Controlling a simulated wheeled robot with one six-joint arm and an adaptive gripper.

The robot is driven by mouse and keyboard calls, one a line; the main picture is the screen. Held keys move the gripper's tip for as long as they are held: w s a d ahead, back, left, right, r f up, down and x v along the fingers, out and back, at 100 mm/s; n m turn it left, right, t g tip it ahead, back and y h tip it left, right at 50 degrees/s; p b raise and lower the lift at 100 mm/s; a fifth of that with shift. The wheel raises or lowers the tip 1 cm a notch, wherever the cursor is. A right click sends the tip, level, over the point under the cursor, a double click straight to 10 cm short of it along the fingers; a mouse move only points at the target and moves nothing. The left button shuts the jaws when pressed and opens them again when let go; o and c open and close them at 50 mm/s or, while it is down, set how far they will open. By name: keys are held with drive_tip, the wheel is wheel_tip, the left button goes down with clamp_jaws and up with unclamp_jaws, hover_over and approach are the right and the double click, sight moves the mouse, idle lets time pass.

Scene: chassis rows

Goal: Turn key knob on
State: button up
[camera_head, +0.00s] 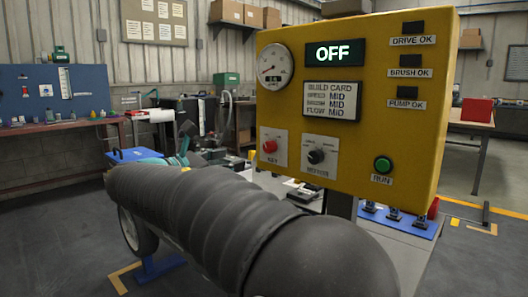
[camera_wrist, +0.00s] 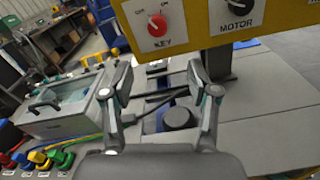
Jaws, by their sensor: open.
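The key knob (camera_head: 270,146) is a red knob on a white plate labelled KEY, at the lower left of a yellow control panel (camera_head: 420,150). In the wrist view the red key knob (camera_wrist: 157,25) is at the top, left of centre. My gripper (camera_wrist: 162,84) is open and empty, its two fingers spread apart. The knob appears above and beyond the fingertips, and nothing touches it. In the head view my arm covers the lower foreground, and I cannot make out the fingertips.
The black motor knob (camera_head: 316,156) is right of the key plate. The green run button (camera_head: 383,164) is farther right. A grey bench top (camera_wrist: 265,100) lies below the panel.

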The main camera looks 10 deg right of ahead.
sight(267, 148)
drive_tip(key=x, duration=1.3)
drive_tip(key=shift+w+d+r, duration=0.2)
drive_tip(key=shift+w+r, duration=0.05)
drive_tip(key=shift+w, duration=0.1)
clamp_jaws()
